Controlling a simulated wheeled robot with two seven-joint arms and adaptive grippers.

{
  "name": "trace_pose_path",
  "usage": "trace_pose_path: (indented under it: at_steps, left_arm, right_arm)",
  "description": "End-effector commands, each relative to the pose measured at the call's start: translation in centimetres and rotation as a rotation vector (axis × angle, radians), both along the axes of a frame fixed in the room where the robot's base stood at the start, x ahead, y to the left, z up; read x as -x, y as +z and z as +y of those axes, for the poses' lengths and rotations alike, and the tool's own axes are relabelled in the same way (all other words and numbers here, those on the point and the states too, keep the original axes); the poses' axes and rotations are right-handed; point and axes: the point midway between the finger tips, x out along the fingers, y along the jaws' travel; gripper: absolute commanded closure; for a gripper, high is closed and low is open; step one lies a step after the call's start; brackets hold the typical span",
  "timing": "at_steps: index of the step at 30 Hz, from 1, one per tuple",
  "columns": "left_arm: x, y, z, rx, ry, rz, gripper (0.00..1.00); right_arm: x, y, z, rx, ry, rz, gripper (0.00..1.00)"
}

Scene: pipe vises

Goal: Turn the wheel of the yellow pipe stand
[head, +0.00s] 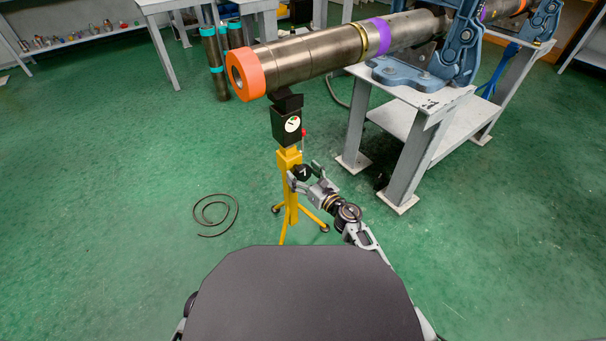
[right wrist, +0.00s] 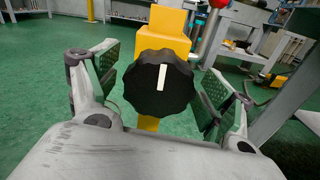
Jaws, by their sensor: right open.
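The yellow pipe stand (head: 289,185) stands on the green floor with its legs spread, under the orange-ended end of a long pipe (head: 305,60). Its black wheel (head: 303,171) sits on the side of the yellow post. In the right wrist view the wheel (right wrist: 158,84) is a scalloped black knob with a white mark, tilted slightly off upright. My right gripper (head: 304,178) is at the wheel. In the right wrist view its fingers (right wrist: 160,90) are open, one on each side of the wheel, with gaps visible. My left gripper is not in view.
A grey table (head: 440,105) with a blue vise (head: 455,50) holding the pipe stands at the right. A coiled dark cable (head: 215,215) lies on the floor at the left. A red-tipped lever (head: 304,133) rises beside the stand's post. Open floor lies to the left.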

Motion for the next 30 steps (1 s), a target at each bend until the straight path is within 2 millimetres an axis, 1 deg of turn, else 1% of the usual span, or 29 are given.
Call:
trace_pose_path:
  at_steps: [2,8,13,23,30]
  left_arm:
    - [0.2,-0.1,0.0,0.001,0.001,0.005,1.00]
    - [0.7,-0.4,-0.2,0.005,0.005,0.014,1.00]
    - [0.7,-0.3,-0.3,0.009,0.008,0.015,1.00]
    - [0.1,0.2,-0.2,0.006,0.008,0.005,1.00]
    - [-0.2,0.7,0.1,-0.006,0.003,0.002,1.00]
  right_arm:
    - [0.0,0.0,0.0,0.000,0.000,0.000,0.19]
    - [0.0,0.0,0.0,0.000,0.000,0.000,0.43]
    - [0.0,0.0,0.0,0.000,0.000,0.000,0.65]
    - [0.0,0.0,0.0,-0.024,0.001,0.018,0.65]
    - [0.0,0.1,0.0,-0.110,0.001,0.081,0.65]
